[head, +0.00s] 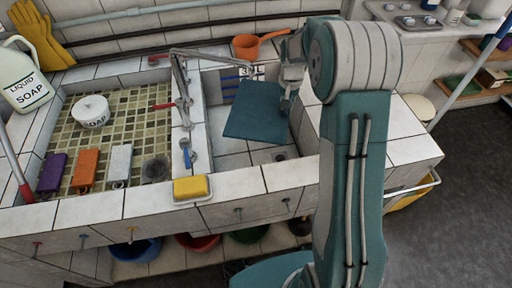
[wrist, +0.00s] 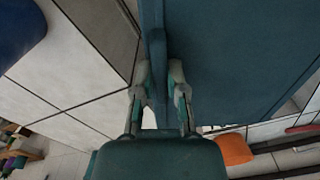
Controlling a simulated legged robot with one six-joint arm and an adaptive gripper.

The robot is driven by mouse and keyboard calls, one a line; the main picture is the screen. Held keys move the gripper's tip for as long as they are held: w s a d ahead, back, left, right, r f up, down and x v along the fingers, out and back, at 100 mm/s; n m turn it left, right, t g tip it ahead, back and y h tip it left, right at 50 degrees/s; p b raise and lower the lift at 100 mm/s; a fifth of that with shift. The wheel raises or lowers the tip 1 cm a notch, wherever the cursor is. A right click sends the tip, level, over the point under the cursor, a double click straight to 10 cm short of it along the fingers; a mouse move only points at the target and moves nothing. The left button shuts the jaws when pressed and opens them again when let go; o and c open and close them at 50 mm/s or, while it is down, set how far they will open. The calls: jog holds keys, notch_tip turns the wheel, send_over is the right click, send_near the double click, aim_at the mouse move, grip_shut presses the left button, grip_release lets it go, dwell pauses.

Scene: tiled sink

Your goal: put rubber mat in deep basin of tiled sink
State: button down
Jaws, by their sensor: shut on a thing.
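The rubber mat (head: 257,125) is a flat dark teal-blue sheet. It hangs tilted over the deep basin (head: 230,147), the white-tiled right compartment of the sink with blue marks on its back wall. My gripper (head: 288,97) is above the basin's right side, shut on the mat's right edge. In the wrist view my gripper (wrist: 160,85) pinches a raised edge or rib of the mat (wrist: 240,50), which fills the upper right. The mat hides part of the basin's floor and back wall; whether it touches the basin cannot be told.
A faucet (head: 182,85) stands on the divider left of the basin. An orange pan (head: 247,46) sits behind it. A yellow sponge (head: 190,188) lies on the front rim.

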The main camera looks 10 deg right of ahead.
jog(key=shift+w+d+f, duration=0.1)
jog(key=shift+w+f, duration=0.05)
jog(key=shift+w, duration=0.05)
jog(key=f, duration=1.6)
jog(key=a+f, duration=0.1)
jog(key=f, duration=0.8)
notch_tip(320, 180, down, 3)
jog(key=shift+a, duration=0.1)
jog(key=c, duration=0.7)
grip_release()
jog(key=shift+r, duration=0.1)
